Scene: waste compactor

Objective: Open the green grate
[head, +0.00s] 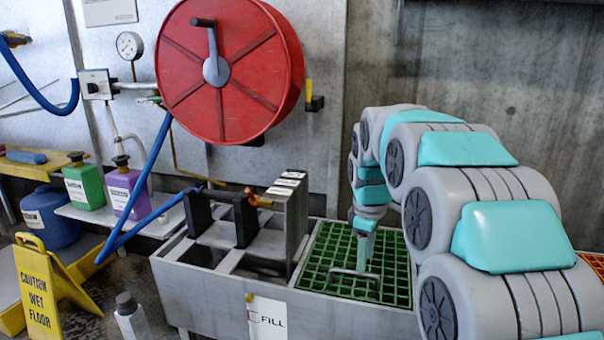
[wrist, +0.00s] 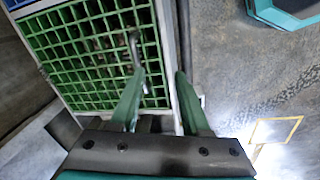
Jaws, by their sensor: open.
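The green grate (head: 318,250) lies flat and closed over the right compartment of a grey metal trough. A grey bar handle (head: 338,272) stands on its near part. My gripper (head: 364,262) points down over the grate, close to the handle's right end. In the wrist view, the green grate (wrist: 85,50) fills the upper left. The handle (wrist: 135,48) ends close by the left fingertip. My gripper (wrist: 160,74) is open there, with nothing clearly held. The right finger lies over the grate's pale edge. I cannot tell whether a finger touches the handle.
The grey trough (head: 215,285) has open compartments left of the grate, with black clamps and a metal block beside it. A red hose reel (head: 225,70) hangs on the wall above. A yellow wet floor sign (head: 40,290) and a bottle stand front left.

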